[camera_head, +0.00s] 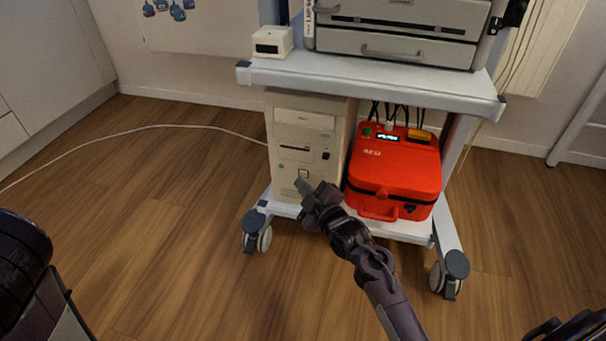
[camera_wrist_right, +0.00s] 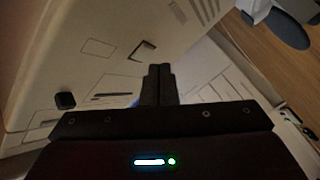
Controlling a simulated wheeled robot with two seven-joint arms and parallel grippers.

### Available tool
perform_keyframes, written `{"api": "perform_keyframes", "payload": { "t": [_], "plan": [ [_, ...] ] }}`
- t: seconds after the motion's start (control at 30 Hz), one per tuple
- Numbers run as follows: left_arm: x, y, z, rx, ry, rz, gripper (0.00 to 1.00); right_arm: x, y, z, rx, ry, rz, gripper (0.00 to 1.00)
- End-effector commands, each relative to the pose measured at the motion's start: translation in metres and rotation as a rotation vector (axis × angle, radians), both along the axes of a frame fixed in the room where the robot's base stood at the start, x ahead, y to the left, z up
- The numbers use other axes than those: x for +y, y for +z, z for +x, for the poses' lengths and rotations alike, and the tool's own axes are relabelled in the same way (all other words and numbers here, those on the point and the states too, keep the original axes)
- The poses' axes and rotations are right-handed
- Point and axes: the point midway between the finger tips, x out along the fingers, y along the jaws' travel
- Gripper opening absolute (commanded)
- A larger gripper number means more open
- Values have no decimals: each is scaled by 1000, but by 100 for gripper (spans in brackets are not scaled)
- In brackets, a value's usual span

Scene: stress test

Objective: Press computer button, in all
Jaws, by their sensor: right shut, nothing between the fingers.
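The computer is a beige tower (camera_head: 283,150) standing on the cart's lower shelf. Its front shows drive slots, a small dark button (camera_head: 326,156) and a square outlined button (camera_head: 303,173) low down. My right gripper (camera_head: 304,187) is shut and empty, its fingertips at the lower front of the tower, just below the square button. In the right wrist view the closed fingers (camera_wrist_right: 158,85) point along the tower's front (camera_wrist_right: 105,30), near the square outlined button (camera_wrist_right: 143,50). Whether they touch the tower cannot be told. My left gripper is not in view.
A red case (camera_head: 395,172) with cables sits right of the tower on the cart's lower shelf. The upper shelf (camera_head: 370,82) holds a small white box (camera_head: 272,42) and a grey device (camera_head: 400,45). Cart wheels stand at both sides. A white cable crosses the open wooden floor at left.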

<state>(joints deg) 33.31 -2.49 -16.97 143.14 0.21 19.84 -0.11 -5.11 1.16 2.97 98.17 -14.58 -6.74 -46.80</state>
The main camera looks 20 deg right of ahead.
Motion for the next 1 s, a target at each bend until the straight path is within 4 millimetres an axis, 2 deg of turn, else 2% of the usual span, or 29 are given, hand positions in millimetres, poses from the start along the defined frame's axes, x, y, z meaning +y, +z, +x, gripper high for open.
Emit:
{"api": "perform_keyframes", "payload": {
  "t": [1.0],
  "plan": [
    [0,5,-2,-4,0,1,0,-5,0,7,0,0,0,0]
  ]
}}
